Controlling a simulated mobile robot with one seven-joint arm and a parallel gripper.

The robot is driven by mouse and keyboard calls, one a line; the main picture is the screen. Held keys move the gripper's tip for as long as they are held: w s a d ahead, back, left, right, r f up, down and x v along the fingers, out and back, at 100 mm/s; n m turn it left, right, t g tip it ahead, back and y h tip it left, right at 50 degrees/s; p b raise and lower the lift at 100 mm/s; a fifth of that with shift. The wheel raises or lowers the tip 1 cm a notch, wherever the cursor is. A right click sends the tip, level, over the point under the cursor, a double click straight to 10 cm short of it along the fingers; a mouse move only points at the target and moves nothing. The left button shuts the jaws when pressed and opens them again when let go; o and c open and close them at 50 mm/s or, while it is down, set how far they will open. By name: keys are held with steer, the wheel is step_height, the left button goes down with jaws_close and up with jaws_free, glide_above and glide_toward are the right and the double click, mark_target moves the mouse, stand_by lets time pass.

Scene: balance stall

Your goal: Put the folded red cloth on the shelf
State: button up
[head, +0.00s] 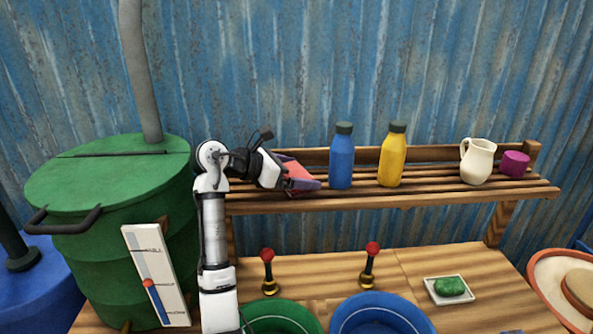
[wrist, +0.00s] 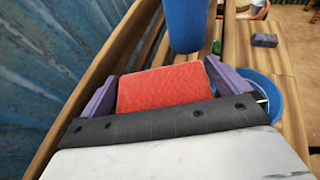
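The folded red cloth (head: 299,172) is between the purple fingers of my gripper (head: 301,178), at the left end of the wooden shelf (head: 430,193). In the wrist view the red cloth (wrist: 165,87) fills the space between the two fingers (wrist: 160,88), which appear to press on its sides. The cloth is at about the height of the shelf slats. I cannot tell whether its underside touches them, as the gripper hides part of it.
A blue bottle (head: 341,158) stands just right of the cloth, then a yellow bottle (head: 392,157), a cream jug (head: 477,163) and a purple cup (head: 514,164). Below are red-knobbed handles, bowls and a green bar on a dish (head: 430,292). A green barrel (head: 110,225) stands left.

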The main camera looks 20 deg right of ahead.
steer(key=shift+r, duration=0.15)
steer(key=shift+a+r, duration=0.1)
steer(key=shift+a, duration=0.15)
steer(key=v, duration=1.1)
steer(key=shift+a+r, duration=0.1)
steer(key=shift+a, duration=0.1)
